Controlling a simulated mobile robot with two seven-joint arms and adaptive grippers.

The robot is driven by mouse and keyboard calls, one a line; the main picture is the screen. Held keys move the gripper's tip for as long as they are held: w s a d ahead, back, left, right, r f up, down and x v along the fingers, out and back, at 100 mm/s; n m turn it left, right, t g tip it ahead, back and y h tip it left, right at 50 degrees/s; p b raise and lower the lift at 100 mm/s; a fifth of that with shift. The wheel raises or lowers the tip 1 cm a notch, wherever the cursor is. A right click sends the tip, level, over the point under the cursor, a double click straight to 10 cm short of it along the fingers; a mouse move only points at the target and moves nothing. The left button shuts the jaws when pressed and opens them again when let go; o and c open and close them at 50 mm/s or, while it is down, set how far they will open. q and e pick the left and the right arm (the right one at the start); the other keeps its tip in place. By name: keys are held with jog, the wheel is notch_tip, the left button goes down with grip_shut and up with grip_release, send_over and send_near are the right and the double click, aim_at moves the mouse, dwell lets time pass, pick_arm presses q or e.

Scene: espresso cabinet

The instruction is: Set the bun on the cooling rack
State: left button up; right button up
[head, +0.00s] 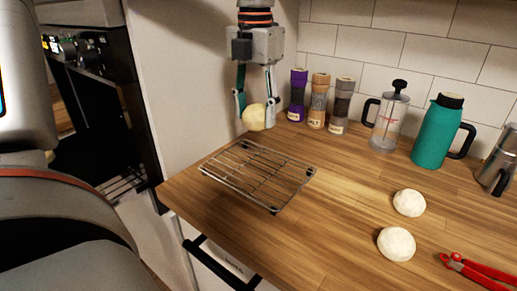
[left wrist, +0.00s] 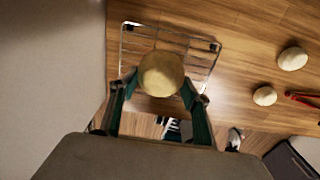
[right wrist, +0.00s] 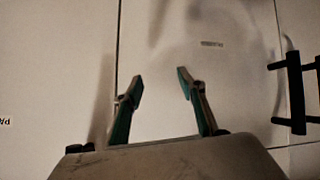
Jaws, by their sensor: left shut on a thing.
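A pale round bun (head: 255,117) is held between the fingers of my left gripper (head: 255,112). It also shows in the left wrist view (left wrist: 161,74), between the fingertips. My left gripper is shut on it, pointing down. The wire cooling rack (head: 258,177) lies on the wooden counter near its left end. In the head view the bun appears at the rack's far edge, above the counter. In the left wrist view it covers part of the rack (left wrist: 203,45). My right gripper (right wrist: 158,85) is open and empty, in front of pale cabinet fronts.
Two white dough balls (head: 409,203) (head: 396,244) and red-handled pliers (head: 477,270) lie on the right of the counter. Several grinders (head: 318,101), a French press (head: 389,122), a teal jug (head: 437,131) and a metal pot (head: 497,163) stand along the tiled wall. The rack is empty.

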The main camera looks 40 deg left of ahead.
pick_arm(q)
notch_tip(320, 180, down, 9)
jog(key=shift+f+b, duration=0.1)
jog(key=shift+b, duration=0.3)
jog(key=shift+f, duration=0.15)
jog(key=o, duration=1.1)
notch_tip(320, 180, up, 12)
jog(key=shift+r+p, duration=0.2)
jog(key=shift+p, duration=0.5)
